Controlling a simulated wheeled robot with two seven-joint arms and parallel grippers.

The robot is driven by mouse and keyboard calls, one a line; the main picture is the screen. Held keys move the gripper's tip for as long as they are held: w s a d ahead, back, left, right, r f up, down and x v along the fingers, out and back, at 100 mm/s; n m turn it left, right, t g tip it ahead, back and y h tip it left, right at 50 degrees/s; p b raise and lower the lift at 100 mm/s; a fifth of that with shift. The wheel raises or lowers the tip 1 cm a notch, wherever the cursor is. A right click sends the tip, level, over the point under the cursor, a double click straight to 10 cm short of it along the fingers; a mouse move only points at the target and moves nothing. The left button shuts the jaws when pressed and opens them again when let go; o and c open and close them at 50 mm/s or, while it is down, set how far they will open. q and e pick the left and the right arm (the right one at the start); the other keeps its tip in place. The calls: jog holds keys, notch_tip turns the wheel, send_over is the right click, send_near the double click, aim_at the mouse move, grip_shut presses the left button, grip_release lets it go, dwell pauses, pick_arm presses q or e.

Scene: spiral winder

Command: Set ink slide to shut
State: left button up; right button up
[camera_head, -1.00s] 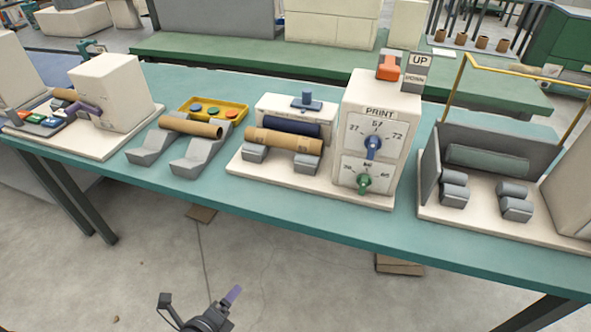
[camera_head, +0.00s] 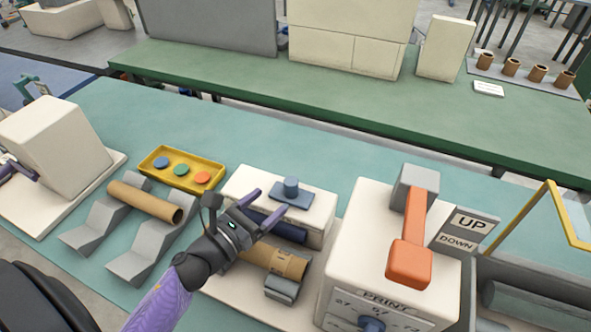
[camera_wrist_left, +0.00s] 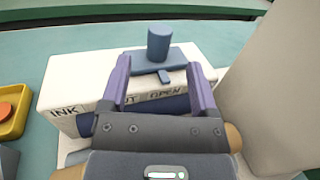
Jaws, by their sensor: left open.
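The ink slide is a blue-grey plate with a round upright knob (camera_head: 291,188), on top of the white ink box (camera_head: 323,215). In the left wrist view the knob (camera_wrist_left: 159,42) stands ahead of the fingers, and a small tab on the plate's near edge points by the word OPEN. The box front reads INK, a partly hidden word ending in UT, and OPEN. My left gripper (camera_head: 272,200) is open and empty, with purple fingers apart at the near side of the slide; they also show in the left wrist view (camera_wrist_left: 160,66). I see no grip on the knob. My right gripper is out of view.
The white PRINT cabinet (camera_head: 352,240) with an orange lever (camera_head: 410,252) and UP/DOWN sign stands right of the ink box. A yellow tray (camera_head: 154,164) with coloured discs is to the left. A cardboard tube (camera_head: 285,264) lies below my gripper. The teal bench behind is clear.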

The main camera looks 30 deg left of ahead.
aim_at(286, 188)
pick_arm(q)
jog(key=x, duration=0.7)
jog(key=shift+w+d, duration=0.1)
jog(key=shift+w, duration=0.25)
grip_shut()
dwell(0.9)
